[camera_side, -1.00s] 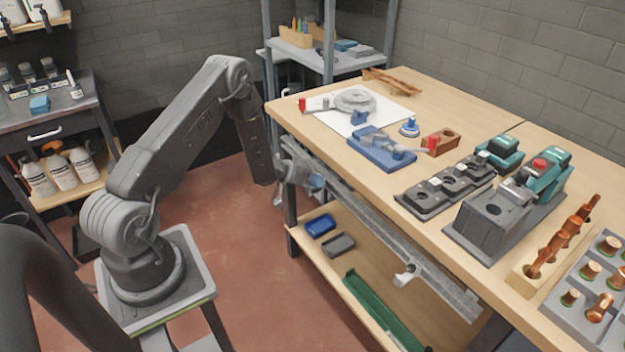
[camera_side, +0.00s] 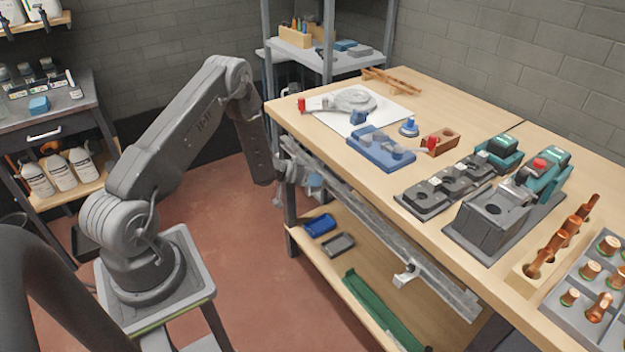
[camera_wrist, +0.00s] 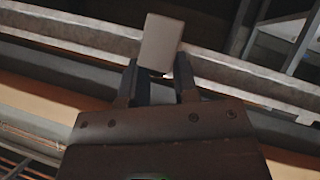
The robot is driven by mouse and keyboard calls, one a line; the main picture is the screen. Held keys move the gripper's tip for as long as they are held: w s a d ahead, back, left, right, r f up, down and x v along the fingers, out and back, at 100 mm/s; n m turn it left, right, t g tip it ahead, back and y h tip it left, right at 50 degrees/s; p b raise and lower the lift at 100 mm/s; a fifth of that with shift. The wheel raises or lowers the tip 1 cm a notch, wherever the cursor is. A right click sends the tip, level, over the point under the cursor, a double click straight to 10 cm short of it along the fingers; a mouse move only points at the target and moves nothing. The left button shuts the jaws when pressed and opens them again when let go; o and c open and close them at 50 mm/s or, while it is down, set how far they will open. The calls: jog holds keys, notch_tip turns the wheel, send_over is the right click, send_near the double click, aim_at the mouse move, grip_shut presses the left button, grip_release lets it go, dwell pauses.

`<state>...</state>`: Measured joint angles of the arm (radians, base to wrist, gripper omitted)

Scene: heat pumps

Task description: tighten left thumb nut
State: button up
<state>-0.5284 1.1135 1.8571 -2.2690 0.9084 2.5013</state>
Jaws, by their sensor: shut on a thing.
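My gripper (camera_wrist: 158,68) is shut on a pale grey block-like piece, the left thumb nut (camera_wrist: 162,40), in the wrist view. The nut sits at the grey rail (camera_wrist: 235,72) and hides part of it. In the side view my gripper (camera_side: 291,178) is at the left end of the long rail (camera_side: 372,230) along the bench's front. The nut is too small or hidden there to make out. A second pale fitting, likely the right thumb nut (camera_side: 405,275), sits farther right on the rail.
The wooden bench top (camera_side: 300,118) lies just above the rail, with a blue fixture (camera_side: 378,148) and dark blocks on it. The lower shelf (camera_side: 310,258) holds a blue tray (camera_side: 319,225), a grey tray and a green tray (camera_side: 380,310).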

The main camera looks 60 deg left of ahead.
jog(key=shift+w+d+r+m, duration=0.1)
jog(key=shift+d+m, duration=0.3)
jog(key=shift+d, duration=0.1)
jog(key=shift+r+m+y, duration=0.1)
jog(key=shift+m+y, duration=0.5)
jog(key=shift+y, duration=0.3)
jog(key=o, duration=0.7)
jog(key=shift+c, duration=0.2)
jog(key=v, duration=0.5)
jog(key=shift+a, duration=0.15)
